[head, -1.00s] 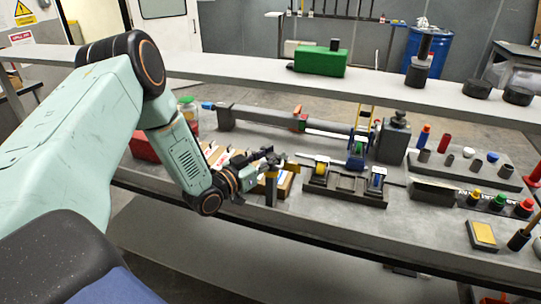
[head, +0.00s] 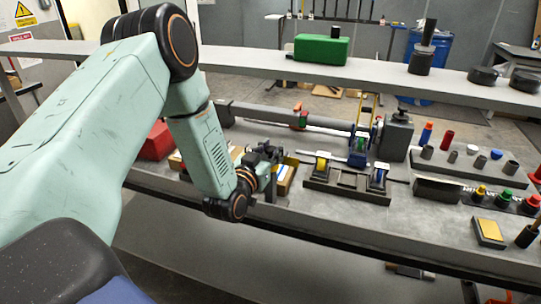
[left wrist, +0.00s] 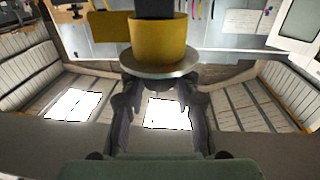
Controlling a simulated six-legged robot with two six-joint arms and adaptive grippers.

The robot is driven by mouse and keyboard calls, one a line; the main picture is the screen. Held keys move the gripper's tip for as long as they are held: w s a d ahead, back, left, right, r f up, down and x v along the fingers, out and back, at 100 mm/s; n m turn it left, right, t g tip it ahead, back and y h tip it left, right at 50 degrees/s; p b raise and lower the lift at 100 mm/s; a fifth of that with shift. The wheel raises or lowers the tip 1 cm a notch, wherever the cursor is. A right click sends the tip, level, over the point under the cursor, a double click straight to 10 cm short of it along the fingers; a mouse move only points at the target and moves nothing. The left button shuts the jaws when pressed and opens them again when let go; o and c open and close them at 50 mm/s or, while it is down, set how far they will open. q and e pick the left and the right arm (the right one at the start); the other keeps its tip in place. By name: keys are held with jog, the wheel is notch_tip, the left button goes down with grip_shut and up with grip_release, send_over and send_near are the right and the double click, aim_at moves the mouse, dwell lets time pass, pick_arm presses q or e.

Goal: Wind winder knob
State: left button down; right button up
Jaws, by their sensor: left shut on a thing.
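A thin rod (head: 325,157) runs right from beside the gripper. The knob is hidden by the gripper in the head view. My right gripper is not in view.
The dark spool block (head: 345,184) stands right of the gripper. A long grey bar (head: 262,115) with a headstock (head: 395,138) lies behind. A red box (head: 156,142) and cartons stand left. A raised shelf with a green box (head: 321,48) crosses behind.

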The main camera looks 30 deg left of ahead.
pick_arm(q)
jog(key=n+y+b, duration=0.2)
jog(key=y, duration=0.1)
jog(key=shift+d+f+g, duration=0.2)
jog(key=shift+g, duration=0.2)
jog(key=n+g+y+b, duration=0.1)
jog(key=n+y, duration=0.1)
jog(key=y, duration=0.1)
jog(key=n+g+y+b, duration=0.1)
jog(key=n+g+y, duration=0.1)
jog(key=y, duration=0.1)
jog(key=n+g+y+b, duration=0.1)
jog(key=n+g+y, duration=0.3)
jog(key=g, duration=0.1)
jog(key=n+g+y+b, duration=0.1)
jog(key=n+g+b, duration=0.1)
jog(key=n+g, duration=0.1)
jog(key=shift+w+a+g+y, duration=0.1)
jog(key=shift+g+y, duration=0.3)
jog(key=shift+g, duration=0.1)
jog(key=n+g+b, duration=0.3)
jog(key=g, duration=0.2)
jog(key=shift+f+y, duration=0.15)
jog(key=shift+y, duration=0.15)
jog(key=n+g+b, duration=0.4)
jog(key=g+b, duration=0.1)
jog(key=shift+a+g+h+b, duration=0.1)
jog(key=shift+g+h+b, duration=0.2)
jog(key=shift+h, duration=0.1)
